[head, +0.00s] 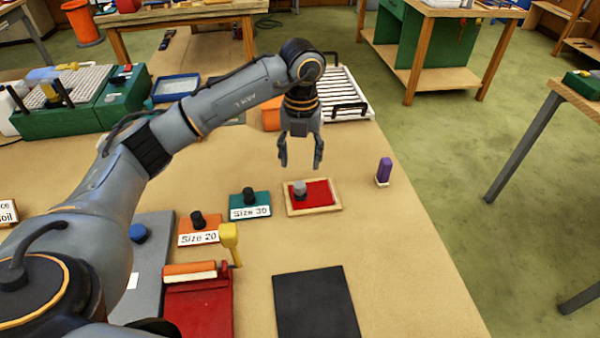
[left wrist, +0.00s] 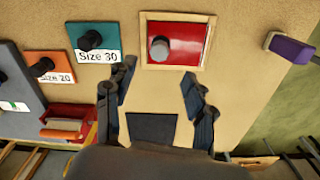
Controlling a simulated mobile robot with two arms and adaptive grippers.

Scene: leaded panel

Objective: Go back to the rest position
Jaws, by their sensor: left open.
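My left gripper (head: 301,160) is open and empty, pointing down above the wooden table (head: 400,240). In the head view it hangs behind and above a wood-framed tray with a red panel (head: 320,192). A grey knob (head: 299,189) stands on the red panel. The left wrist view shows the two fingers (left wrist: 158,105) spread apart with nothing between them, and the red panel (left wrist: 190,42) ahead of them. My left arm reaches across the table from the lower left. My right gripper is not in view.
Left of the tray are a teal "Size 30" block (head: 250,203) and an orange "Size 20" block (head: 199,228). A purple object (head: 384,171) stands to the right. A black mat (head: 316,303) lies in front. A white rack (head: 342,95) is behind. The table's right side is mostly clear.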

